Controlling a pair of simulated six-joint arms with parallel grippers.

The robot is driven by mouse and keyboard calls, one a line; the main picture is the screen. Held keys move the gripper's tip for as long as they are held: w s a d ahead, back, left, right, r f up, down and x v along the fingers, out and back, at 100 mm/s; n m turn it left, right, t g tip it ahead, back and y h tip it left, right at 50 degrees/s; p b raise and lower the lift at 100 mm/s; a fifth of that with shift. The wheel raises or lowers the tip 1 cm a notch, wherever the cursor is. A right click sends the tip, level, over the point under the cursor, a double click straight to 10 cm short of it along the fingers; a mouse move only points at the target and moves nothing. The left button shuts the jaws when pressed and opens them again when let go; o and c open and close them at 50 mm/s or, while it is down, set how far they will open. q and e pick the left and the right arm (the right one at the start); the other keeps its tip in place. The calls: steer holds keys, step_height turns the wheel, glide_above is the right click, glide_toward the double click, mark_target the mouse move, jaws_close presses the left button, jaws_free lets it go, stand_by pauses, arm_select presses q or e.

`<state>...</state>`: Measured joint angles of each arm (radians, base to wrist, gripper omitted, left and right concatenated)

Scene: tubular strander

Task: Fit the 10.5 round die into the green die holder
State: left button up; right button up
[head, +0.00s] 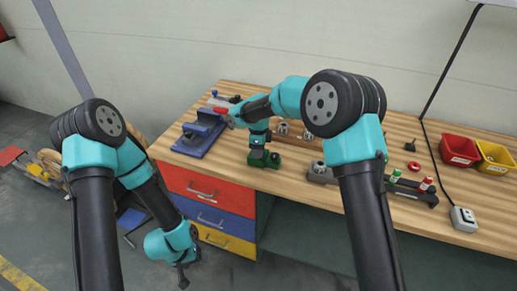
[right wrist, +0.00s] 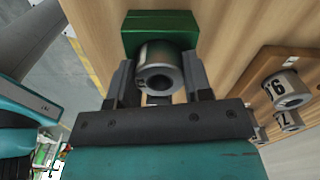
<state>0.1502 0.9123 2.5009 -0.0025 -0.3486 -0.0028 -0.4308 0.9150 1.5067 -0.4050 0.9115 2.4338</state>
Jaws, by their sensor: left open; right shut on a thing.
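The round die (right wrist: 160,72) is a grey metal ring with a central hole. My right gripper (right wrist: 160,84) is shut on it, one finger on each side. The green die holder (right wrist: 150,22) lies just beyond the die in the right wrist view, and the die overlaps its near edge there. In the head view the green holder (head: 264,161) stands on the bench directly below my right gripper (head: 257,149). Whether the die touches the holder or hangs above it I cannot tell. The die's marking is unreadable. My left gripper (head: 183,281) is open and empty, low in front of the drawers.
A blue vise (head: 201,134) is left of the holder. A grey block (head: 320,173) and a dark rack (head: 412,190) are to the right, with red (head: 459,150) and yellow bins (head: 494,157) farther right.

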steer(key=shift+f, duration=0.3)
steer(key=shift+s+d+f, duration=0.1)
steer(key=shift+s+f, duration=0.05)
steer(key=shift+f, duration=0.3)
steer(key=o, duration=1.3)
steer(key=shift+f, duration=0.15)
steer(key=shift+c, duration=0.2)
step_height(320, 180, up, 14)
steer(key=shift+f, duration=0.1)
